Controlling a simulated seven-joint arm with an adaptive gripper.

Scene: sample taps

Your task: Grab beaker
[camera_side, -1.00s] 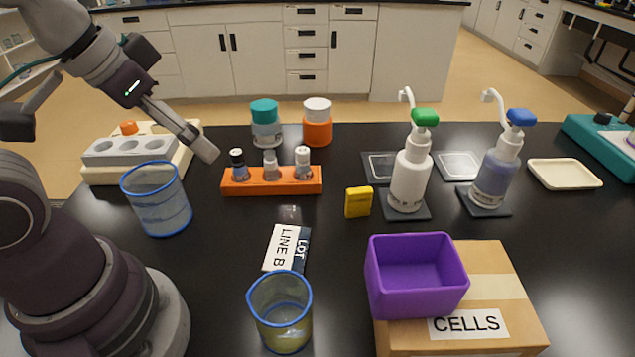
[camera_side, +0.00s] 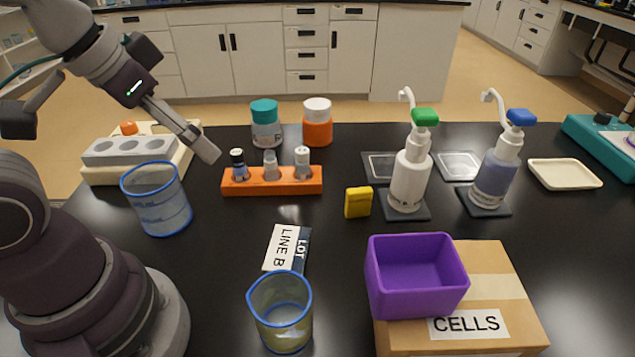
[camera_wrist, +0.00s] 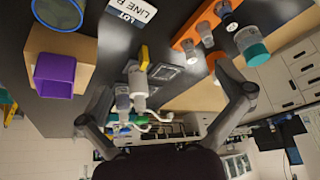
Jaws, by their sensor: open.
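Two clear beakers with blue rims stand upright on the black bench. One beaker (camera_side: 158,203) is at the left, near my arm. The other beaker (camera_side: 281,318), with a yellowish tint in its lower part, is at the front centre; a blue-rimmed beaker also shows at the top left of the wrist view (camera_wrist: 60,12). My gripper (camera_side: 207,150) is above the bench at the upper left, behind the left beaker and apart from both. In the wrist view my gripper (camera_wrist: 165,105) has its fingers spread wide with nothing held between them.
An orange rack (camera_side: 271,182) with small vials stands right of the left beaker. A purple bin (camera_side: 417,287) sits on a cardboard box (camera_side: 490,270) beside the front beaker. Two pump bottles, white (camera_side: 410,180) and bluish (camera_side: 494,178), stand behind. A label card (camera_side: 287,249) lies between.

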